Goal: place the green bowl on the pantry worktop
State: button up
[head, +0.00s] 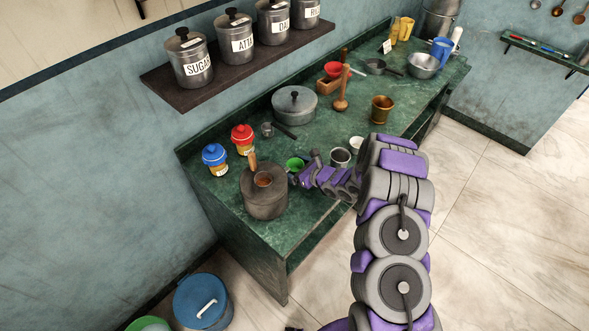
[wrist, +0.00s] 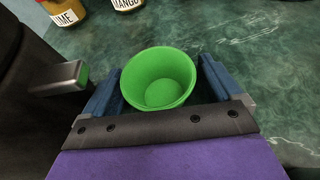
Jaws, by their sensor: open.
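The green bowl (head: 295,163) is on the green marble worktop (head: 330,110), just right of a dark cylindrical block. In the wrist view the bowl (wrist: 158,78) is upright and empty. My gripper (head: 294,176) is at the bowl's near side. In the wrist view my gripper's (wrist: 162,72) two blue fingers are apart, one on each side of the bowl. I cannot tell whether either finger touches it. The bowl's lower near part is hidden by the gripper's dark edge.
The dark block (head: 265,200) with a wooden-handled cup stands close left of my gripper. Red-lidded (head: 243,140) and blue-lidded (head: 215,160) jars stand behind it. A steel cup (head: 340,158) and a white cup (head: 357,145) are to the right. A lidded pot (head: 294,104) is farther back.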

jog(key=shift+d, duration=0.1)
jog(key=c, duration=1.1)
jog(key=shift+r, duration=0.15)
